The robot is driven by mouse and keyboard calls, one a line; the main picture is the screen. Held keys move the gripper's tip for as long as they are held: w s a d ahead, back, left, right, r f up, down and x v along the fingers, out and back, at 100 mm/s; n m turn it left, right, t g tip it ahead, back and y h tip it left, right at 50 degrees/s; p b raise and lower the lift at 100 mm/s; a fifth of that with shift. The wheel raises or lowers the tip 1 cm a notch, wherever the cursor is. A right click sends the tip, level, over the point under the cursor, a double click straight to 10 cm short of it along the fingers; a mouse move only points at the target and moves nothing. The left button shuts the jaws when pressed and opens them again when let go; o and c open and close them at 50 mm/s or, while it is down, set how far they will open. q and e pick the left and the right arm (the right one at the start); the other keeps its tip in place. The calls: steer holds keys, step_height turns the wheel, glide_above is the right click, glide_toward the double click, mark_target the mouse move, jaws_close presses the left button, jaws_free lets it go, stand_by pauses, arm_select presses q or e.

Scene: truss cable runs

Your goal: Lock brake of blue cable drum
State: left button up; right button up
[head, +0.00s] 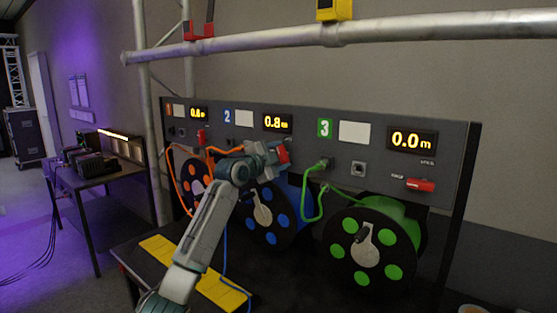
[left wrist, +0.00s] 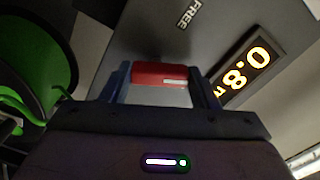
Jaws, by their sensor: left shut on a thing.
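The blue cable drum (head: 283,221) sits under the panel section marked 2, partly hidden by my left arm. Its red brake lever (head: 284,153) is on the panel above it, below the 0.8 m display (head: 277,123). My left gripper (head: 274,156) is at this lever. In the left wrist view the red lever (left wrist: 160,73) lies between the two fingers of my left gripper (left wrist: 158,82), which is shut on it. A FREE label (left wrist: 188,14) shows on the panel near the lever. My right gripper is not in view.
The green drum (head: 397,258) and its red lever (head: 420,185) are to the right. The orange drum (head: 190,187) is to the left, partly behind my arm. Orange, blue and green cables hang before the panel (head: 455,150). A truss tube (head: 400,29) crosses above.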

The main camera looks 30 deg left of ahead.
arm_select(q)
steer(key=m, duration=0.5)
steer(key=shift+d+b, duration=0.1)
steer(key=shift+b, duration=0.25)
steer(key=shift+m, duration=0.4)
steer(key=o, duration=1)
steer(key=shift+s+b, duration=0.3)
steer(key=shift+s, duration=0.2)
steer(key=s+b, duration=0.1)
steer(key=s, duration=0.2)
steer(key=s+b, duration=0.1)
steer(key=s, duration=0.2)
steer(key=s+b, duration=0.1)
steer(key=s, duration=0.2)
steer(key=shift+s+a+b, duration=0.4)
